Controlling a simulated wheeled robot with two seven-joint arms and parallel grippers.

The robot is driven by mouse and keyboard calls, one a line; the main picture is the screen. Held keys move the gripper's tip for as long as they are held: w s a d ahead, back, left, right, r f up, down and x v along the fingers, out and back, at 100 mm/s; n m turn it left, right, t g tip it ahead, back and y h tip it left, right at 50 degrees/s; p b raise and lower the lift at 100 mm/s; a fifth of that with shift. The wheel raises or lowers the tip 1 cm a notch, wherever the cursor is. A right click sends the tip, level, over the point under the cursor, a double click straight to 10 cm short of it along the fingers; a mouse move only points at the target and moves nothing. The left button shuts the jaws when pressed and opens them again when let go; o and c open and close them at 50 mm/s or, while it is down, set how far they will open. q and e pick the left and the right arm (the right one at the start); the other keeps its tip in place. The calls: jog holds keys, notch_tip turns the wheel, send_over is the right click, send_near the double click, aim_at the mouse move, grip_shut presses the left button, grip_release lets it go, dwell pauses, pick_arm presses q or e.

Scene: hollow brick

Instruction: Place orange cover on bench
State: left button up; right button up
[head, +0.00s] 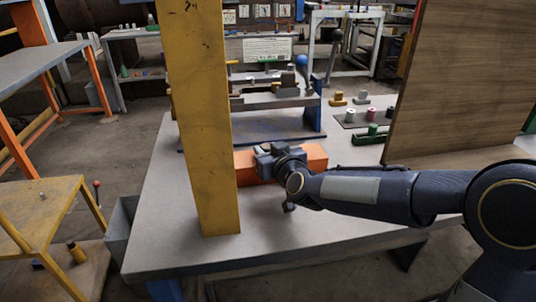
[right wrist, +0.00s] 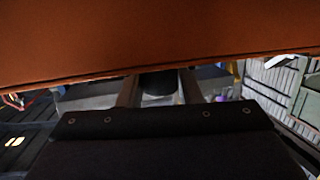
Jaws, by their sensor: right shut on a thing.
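The orange cover (head: 313,157) is a flat-sided orange piece over the grey bench (head: 170,233), partly hidden behind a yellow post and my right gripper. My right gripper (head: 275,160) is shut on it. In the right wrist view the orange cover (right wrist: 150,40) fills the top of the picture, and the fingers (right wrist: 158,88) reach up to its lower edge. I cannot tell whether the cover touches the bench top. My left gripper is not in view.
A wooden panel (head: 450,80) rises at the right. A machine with a blue-knobbed lever (head: 302,61) stands behind the cover. Small parts (head: 372,133) lie at the back right. The bench's front is clear.

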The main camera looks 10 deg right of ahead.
jog(key=shift+r, duration=0.15)
jog(key=o, duration=1.1)
jog(key=shift+c, duration=0.2)
jog(key=shift+s+r, duration=0.1)
jog(key=s+d+g, duration=0.1)
jog(key=s+d, duration=0.1)
jog(key=s, duration=0.4)
jog(key=s+d+g+p, duration=0.1)
jog(key=s+d, duration=0.1)
jog(key=s, duration=0.5)
jog(key=s+d+m+g+y, duration=0.1)
jog(key=s+d, duration=0.1)
jog(key=s, duration=0.4)
jog(key=shift+s+d+f+g+p, duration=0.3)
jog(key=shift+s+f+g, duration=0.1)
jog(key=s+d+f+m+g, duration=0.1)
jog(key=s+d+f+g, duration=0.1)
jog(key=s, duration=0.6)
jog(key=s+d+f+m+g+h, duration=0.1)
jog(key=s+f+g, duration=0.3)
jog(key=s, duration=0.4)
jog(key=shift+s+d+f+m, duration=0.15)
jog(key=shift+d+f+m, duration=0.45)
jog(key=shift+f+m, duration=0.25)
